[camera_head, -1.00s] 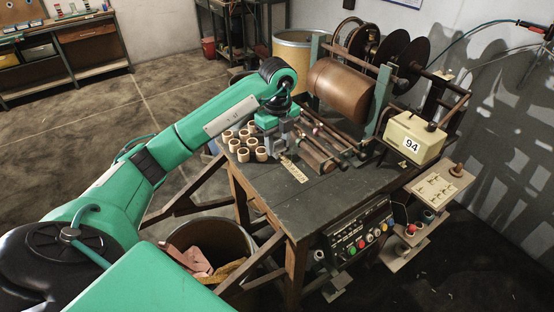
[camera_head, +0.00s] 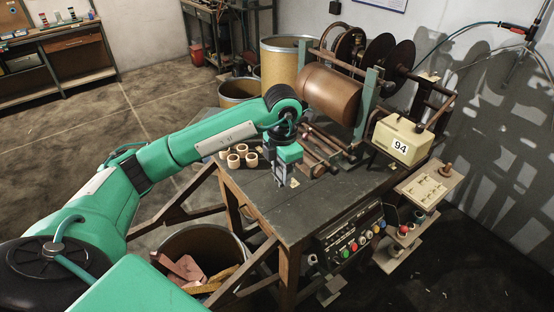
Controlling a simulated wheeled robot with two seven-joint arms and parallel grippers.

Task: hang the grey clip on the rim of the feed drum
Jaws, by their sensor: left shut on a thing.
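My left gripper (camera_head: 279,184) reaches down over the dark tabletop near its front left part. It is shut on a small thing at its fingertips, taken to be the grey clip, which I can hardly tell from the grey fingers. A tan drum with a grey rim (camera_head: 289,40) stands on the floor behind the table. A lower, similar drum (camera_head: 224,94) stands to its left, partly behind my arm. A third open drum (camera_head: 161,246) with pinkish scraps stands at the front left of the table. I cannot tell which is the feed drum. My right gripper is not in view.
Several cardboard cores (camera_head: 252,159) stand left of my gripper. A pale strip (camera_head: 294,183) lies beside the fingers, mostly hidden. The winding machine with its brown roller (camera_head: 329,94) fills the back of the table (camera_head: 300,214). A beige box marked 94 (camera_head: 410,133) is at the right.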

